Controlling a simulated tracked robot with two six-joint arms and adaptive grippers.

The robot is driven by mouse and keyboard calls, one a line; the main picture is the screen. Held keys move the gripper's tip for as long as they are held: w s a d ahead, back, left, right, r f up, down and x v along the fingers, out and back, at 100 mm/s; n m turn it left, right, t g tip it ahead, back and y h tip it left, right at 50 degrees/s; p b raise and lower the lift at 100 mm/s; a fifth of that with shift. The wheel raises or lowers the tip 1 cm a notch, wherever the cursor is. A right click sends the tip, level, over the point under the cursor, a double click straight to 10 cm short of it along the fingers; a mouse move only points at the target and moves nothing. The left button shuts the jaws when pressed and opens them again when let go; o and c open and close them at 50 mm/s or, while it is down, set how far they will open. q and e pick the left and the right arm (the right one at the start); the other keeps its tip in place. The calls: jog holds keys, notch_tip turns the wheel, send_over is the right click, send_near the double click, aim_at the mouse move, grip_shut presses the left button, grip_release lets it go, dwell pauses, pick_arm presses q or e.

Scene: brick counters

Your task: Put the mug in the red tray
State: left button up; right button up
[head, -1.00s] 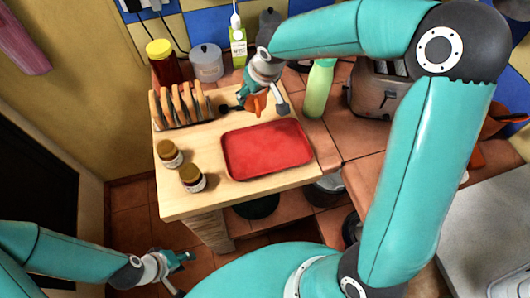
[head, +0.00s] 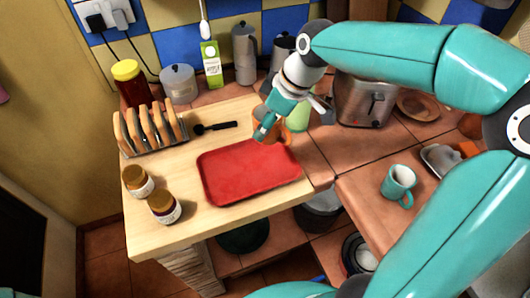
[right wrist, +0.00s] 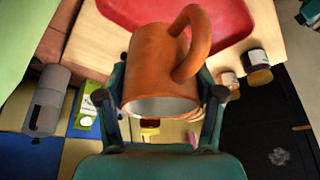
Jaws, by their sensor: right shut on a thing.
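An orange mug (right wrist: 155,62) is held between the fingers of my right gripper (head: 290,118), which is shut on it. In the right wrist view the mug lies tilted, with its open rim toward the camera and its handle up to the right. The red tray (head: 245,172) is empty on the wooden board; it also shows at the top of the right wrist view (right wrist: 205,18). In the head view the gripper and mug are at the tray's far right corner, with the mug partly hidden by the fingers. My left gripper is out of view.
A teal mug (head: 398,183) stands on the right counter. A toast rack (head: 152,130), a black spoon (head: 215,127) and two jars (head: 137,181) (head: 163,207) surround the tray's left side.

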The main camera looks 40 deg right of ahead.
aim_at(280, 134)
notch_tip(280, 134, down, 10)
jog(key=shift+f, duration=0.15)
dwell(0.3)
jog(key=shift+f, duration=0.15)
jog(key=o, duration=1.3)
jog(key=shift+r, duration=0.25)
jog(key=v, duration=1.1)
jog(key=shift+s+d+r, duration=0.1)
jog(key=shift+s+r, duration=0.05)
jog(key=shift+r, duration=0.2)
